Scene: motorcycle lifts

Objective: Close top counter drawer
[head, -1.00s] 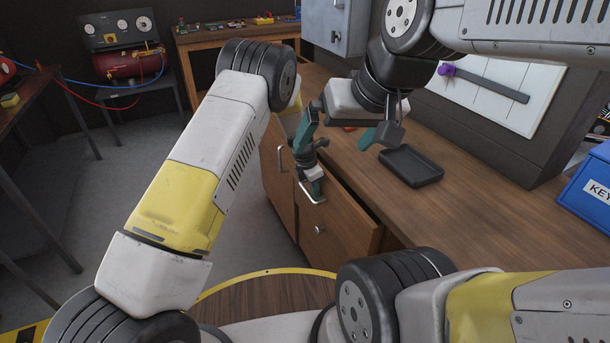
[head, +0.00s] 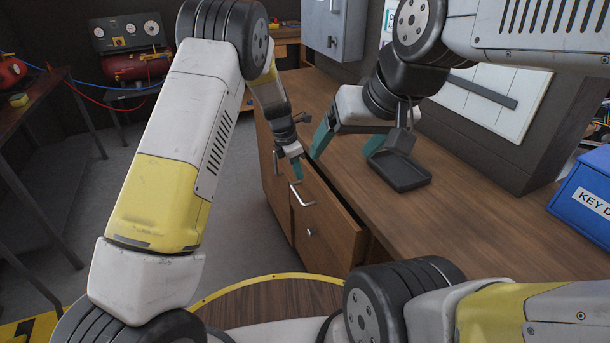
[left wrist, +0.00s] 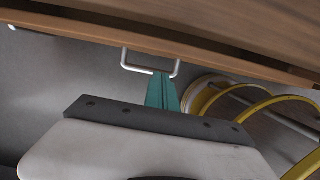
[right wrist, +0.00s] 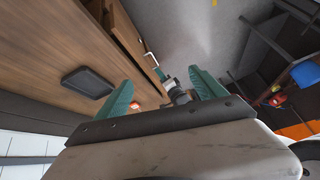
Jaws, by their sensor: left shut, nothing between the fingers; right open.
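The top counter drawer (head: 327,222) is a wooden front under the worktop, standing partly open with a dark gap behind its front. Its pale bar handle (head: 302,196) also shows in the left wrist view (left wrist: 150,69). My left gripper (head: 297,171) is shut and empty, its teal fingertips right at the handle on the outer side of the drawer. In the left wrist view the fingertips (left wrist: 163,86) overlap the handle bar; I cannot tell whether they touch. My right gripper (head: 347,146) is open and empty above the worktop, near the black tray.
The wooden worktop (head: 460,215) carries a black tray (head: 402,172) and a blue key box (head: 585,195) at the right. A wall cabinet (head: 335,28) stands at the back. A red compressor (head: 135,68) is at the far left. Open floor lies left of the counter.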

